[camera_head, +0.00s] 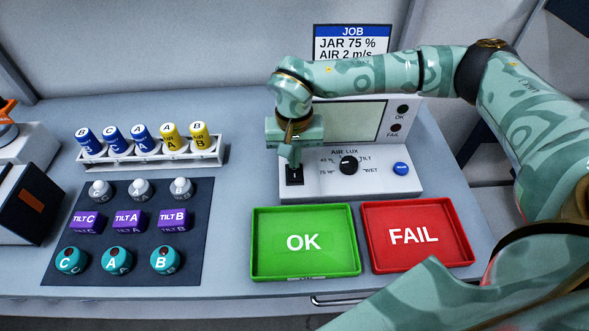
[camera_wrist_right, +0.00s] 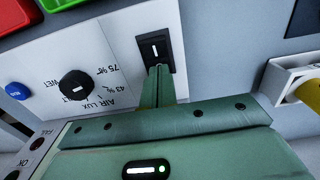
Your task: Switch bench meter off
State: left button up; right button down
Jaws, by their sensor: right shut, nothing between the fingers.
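The bench meter (camera_head: 430,182) is a white box with a grey-green screen (camera_head: 350,121), a black selector knob (camera_head: 348,165) and a blue button (camera_head: 400,168). Its black rocker switch (camera_head: 294,181) sits at the left of the front panel. The switch also shows in the right wrist view (camera_wrist_right: 155,50), with a white line mark on it. My right gripper (camera_head: 294,164) is shut and empty, pointing down at the switch. In the right wrist view its fingertips (camera_wrist_right: 159,70) are at the switch's lower edge; I cannot tell whether they touch. My left gripper is not in view.
A green OK tray (camera_head: 267,259) and a red FAIL tray (camera_head: 440,256) lie in front of the meter. A white rack (camera_head: 214,160) of blue and yellow tubes stands left. A dark mat (camera_head: 203,195) holds several sensors and purple blocks. A JOB sign (camera_head: 351,31) is behind.

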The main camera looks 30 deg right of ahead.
notch_tip(320, 180, up, 7)
jog(key=p, duration=0.5)
jog(key=shift+f, duration=0.15)
